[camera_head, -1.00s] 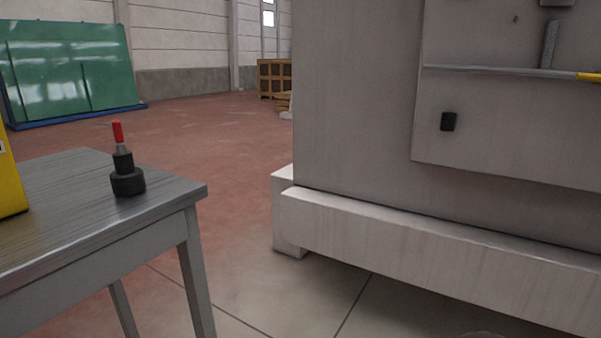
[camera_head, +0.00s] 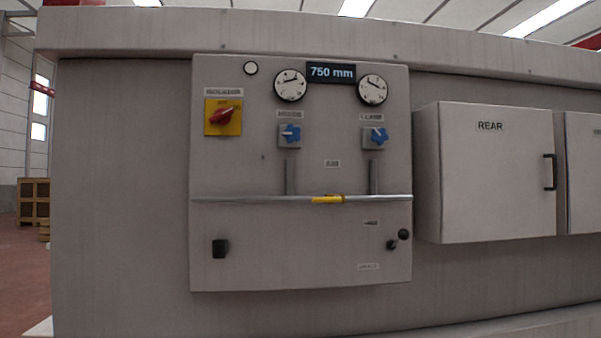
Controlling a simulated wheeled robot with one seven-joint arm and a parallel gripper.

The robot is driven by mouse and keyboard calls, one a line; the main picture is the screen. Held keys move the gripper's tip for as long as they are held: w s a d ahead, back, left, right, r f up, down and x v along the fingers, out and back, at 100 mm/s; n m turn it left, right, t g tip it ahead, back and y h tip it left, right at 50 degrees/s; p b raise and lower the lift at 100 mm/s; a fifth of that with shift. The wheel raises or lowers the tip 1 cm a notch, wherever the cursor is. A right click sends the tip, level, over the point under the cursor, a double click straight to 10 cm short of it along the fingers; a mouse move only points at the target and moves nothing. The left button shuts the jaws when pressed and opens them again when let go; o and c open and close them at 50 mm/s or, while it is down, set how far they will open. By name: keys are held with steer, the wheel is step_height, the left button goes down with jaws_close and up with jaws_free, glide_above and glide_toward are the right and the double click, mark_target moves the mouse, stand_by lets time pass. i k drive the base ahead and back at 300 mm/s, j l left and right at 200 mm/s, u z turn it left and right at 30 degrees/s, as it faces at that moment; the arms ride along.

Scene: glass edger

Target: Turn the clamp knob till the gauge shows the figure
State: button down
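A grey control panel faces me on the machine. Two blue knobs sit on it, a left one (camera_head: 290,134) and a right one (camera_head: 376,137). The small label (camera_head: 371,116) above the right knob seems to read CLAMP, but it is blurred. A round white gauge is above each knob, a left gauge (camera_head: 290,85) and a right gauge (camera_head: 373,89). Their dark needles show, but the figures are too small to read. A dark display (camera_head: 331,72) between the gauges reads 750 mm. My gripper is not in view.
A red switch on a yellow plate (camera_head: 223,116) is at the panel's left. A horizontal rail (camera_head: 255,198) with a yellow piece (camera_head: 328,199) crosses below the knobs. A box marked REAR (camera_head: 495,180) juts out at the right. Small black knobs (camera_head: 404,234) sit low on the panel.

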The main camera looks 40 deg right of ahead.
mark_target(378, 136)
steer(key=z, duration=0.4)
steer(key=l+z, duration=0.1)
steer(key=z, duration=0.25)
steer(key=l+z, duration=0.1)
steer(key=z, duration=0.7)
